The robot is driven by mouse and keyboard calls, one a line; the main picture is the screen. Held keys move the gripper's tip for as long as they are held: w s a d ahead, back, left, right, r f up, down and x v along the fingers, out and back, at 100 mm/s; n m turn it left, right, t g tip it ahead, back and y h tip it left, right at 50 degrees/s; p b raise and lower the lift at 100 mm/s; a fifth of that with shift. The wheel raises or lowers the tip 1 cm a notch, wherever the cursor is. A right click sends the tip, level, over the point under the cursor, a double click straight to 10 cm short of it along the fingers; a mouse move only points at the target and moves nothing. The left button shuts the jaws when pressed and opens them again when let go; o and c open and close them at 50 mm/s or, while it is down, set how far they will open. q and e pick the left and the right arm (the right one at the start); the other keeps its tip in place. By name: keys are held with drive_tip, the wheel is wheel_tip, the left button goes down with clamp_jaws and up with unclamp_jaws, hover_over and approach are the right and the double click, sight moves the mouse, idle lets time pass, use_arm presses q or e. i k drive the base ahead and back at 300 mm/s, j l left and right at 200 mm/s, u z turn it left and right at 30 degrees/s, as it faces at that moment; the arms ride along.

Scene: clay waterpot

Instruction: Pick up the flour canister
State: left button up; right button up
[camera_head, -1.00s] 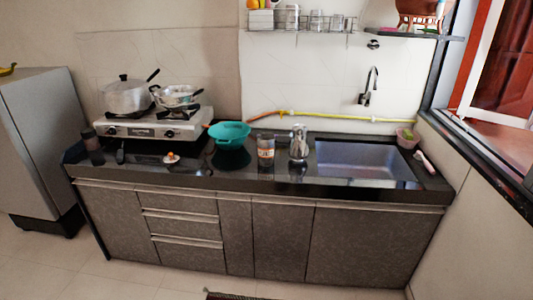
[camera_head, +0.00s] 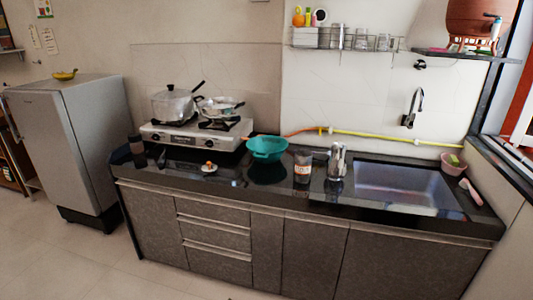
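No label reading flour is legible, so I cannot tell for certain which container is the flour canister. A clear jar or glass with an orange and white band (camera_head: 303,167) stands upright on the black counter (camera_head: 300,196), left of the sink. A shiny metal container (camera_head: 337,163) stands just right of it, close to the sink's left edge. A dark cylinder (camera_head: 137,151) stands at the counter's far left end. Neither of my grippers is in view, and nothing touches these containers.
A teal colander (camera_head: 267,148) sits left of the jar. The gas stove (camera_head: 195,135) carries a lidded pot (camera_head: 177,103) and a pan. Floor is clear before the cabinets; a fridge (camera_head: 68,140) stands left.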

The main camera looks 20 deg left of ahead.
sight(303, 159)
drive_tip(key=i+j+z, duration=0.15)
drive_tip(key=j, duration=0.2)
drive_tip(key=i+j+z, duration=0.2)
drive_tip(key=j, duration=0.2)
drive_tip(key=i+j+z, duration=0.15)
drive_tip(key=j, duration=0.25)
drive_tip(key=i+j+z, duration=0.15)
drive_tip(key=j, duration=0.3)
